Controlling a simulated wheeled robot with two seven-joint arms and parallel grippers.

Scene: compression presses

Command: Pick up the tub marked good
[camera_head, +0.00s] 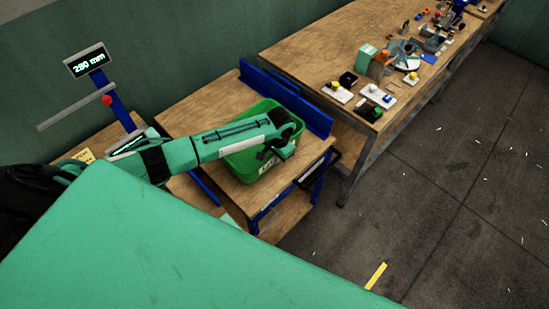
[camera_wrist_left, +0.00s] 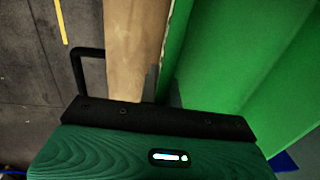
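A green tub (camera_head: 240,166) stands on a small wooden-topped cart with a blue frame. A pale label (camera_head: 268,167) is on its front side, too small to read. My left arm reaches across the tub from the left and hides part of its opening. My left gripper (camera_head: 284,148) is at the tub's right side, by the rim. In the left wrist view the green tub wall (camera_wrist_left: 215,60) fills the right side, close up. My right gripper is not in view.
The cart top (camera_head: 206,105) has a raised blue rail (camera_head: 285,93) behind the tub and a black handle (camera_head: 322,170) on the right. A long workbench (camera_head: 335,50) with several small parts stands behind it. A gauge reading 290 mm (camera_head: 90,62) is left.

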